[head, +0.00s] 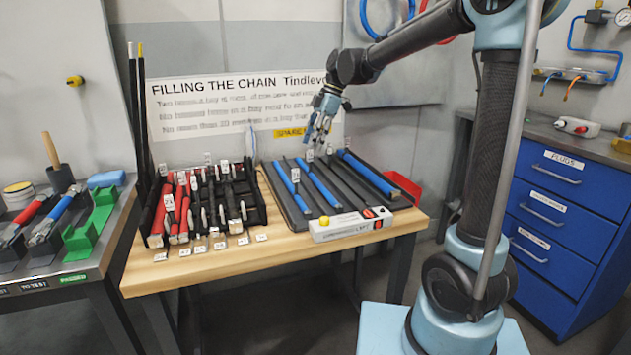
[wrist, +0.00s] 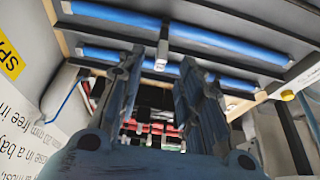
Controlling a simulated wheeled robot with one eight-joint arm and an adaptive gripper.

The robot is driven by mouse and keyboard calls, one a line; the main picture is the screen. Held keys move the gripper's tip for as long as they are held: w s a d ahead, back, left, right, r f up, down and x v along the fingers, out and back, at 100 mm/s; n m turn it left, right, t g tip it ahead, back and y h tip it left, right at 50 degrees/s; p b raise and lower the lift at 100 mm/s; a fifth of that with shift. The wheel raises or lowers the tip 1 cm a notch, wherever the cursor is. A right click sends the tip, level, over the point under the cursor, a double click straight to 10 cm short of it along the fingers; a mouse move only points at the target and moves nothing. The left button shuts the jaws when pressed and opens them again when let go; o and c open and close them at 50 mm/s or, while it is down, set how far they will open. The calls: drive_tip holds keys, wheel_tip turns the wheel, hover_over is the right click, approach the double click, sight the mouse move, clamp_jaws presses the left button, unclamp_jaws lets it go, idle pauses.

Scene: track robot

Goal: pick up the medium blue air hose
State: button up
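Several blue tubes lie side by side in slots on a dark grey tray (head: 350,190): a left one (head: 292,188), a middle one (head: 319,183) and a thicker-looking right one (head: 370,173). Which is the medium air hose I cannot tell for sure. My gripper (head: 320,138) hangs above the back of the tray, apart from the tubes, pointing down. In the wrist view its two fingers (wrist: 158,70) stand apart with nothing held between them. Two blue tubes, an upper one (wrist: 190,33) and a lower one (wrist: 170,68), cross beyond the fingertips there.
A rack (head: 210,200) of red and black parts stands left of the tray on the wooden table (head: 270,248). A white box (head: 350,225) with red buttons and a yellow ball (head: 324,220) is at the tray's front. A red bin (head: 403,187) sits right; a sign (head: 240,105) stands behind.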

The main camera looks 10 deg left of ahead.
sight(310, 152)
drive_tip(key=shift+x, duration=2.35)
drive_tip(key=shift+w+d+f, duration=0.1)
drive_tip(key=shift+w+d, duration=0.05)
drive_tip(key=shift+c, duration=0.5)
clamp_jaws()
